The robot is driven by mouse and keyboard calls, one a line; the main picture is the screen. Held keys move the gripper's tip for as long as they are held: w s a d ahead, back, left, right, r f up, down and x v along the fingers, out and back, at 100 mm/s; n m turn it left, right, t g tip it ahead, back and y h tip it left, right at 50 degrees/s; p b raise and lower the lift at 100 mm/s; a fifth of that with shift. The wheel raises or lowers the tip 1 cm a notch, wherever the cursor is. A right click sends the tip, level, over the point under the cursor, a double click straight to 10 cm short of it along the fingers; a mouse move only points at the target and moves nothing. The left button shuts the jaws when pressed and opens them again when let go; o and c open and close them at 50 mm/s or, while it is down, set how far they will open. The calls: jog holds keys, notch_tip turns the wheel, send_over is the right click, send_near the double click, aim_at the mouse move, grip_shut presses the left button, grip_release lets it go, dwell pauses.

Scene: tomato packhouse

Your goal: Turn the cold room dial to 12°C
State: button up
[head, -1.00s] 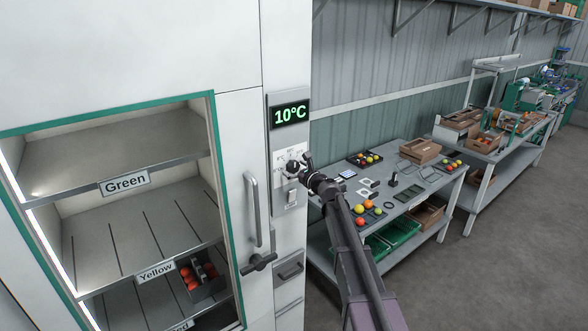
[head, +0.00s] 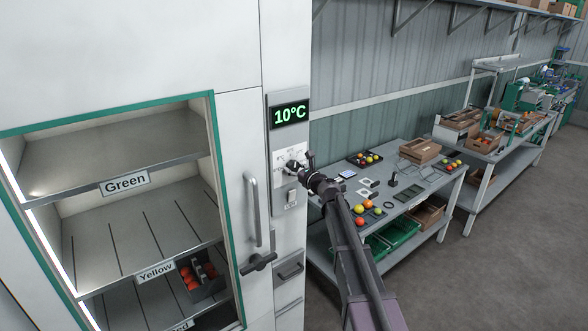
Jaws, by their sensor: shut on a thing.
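The cold room dial (head: 291,168) is a small knob on the white scale plate of the control panel, mostly hidden behind my gripper. The green display (head: 289,115) above it reads 10°C. My gripper (head: 297,165) reaches in from the right and is shut on the dial. The scale marks around the dial are too small to read, and the dial's pointer is hidden.
A light switch (head: 291,198) sits just below the dial. The cold room door handle (head: 252,210) is to the left, beside shelves labelled Green (head: 125,183) and Yellow (head: 156,272). A grey table (head: 420,205) with tomatoes and trays stands to the right.

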jog(key=m, duration=0.3)
jog(key=shift+m, duration=2)
jog(key=o, duration=1.1)
jog(key=shift+w, duration=0.1)
jog(key=shift+o, duration=0.2)
jog(key=v, duration=1.2)
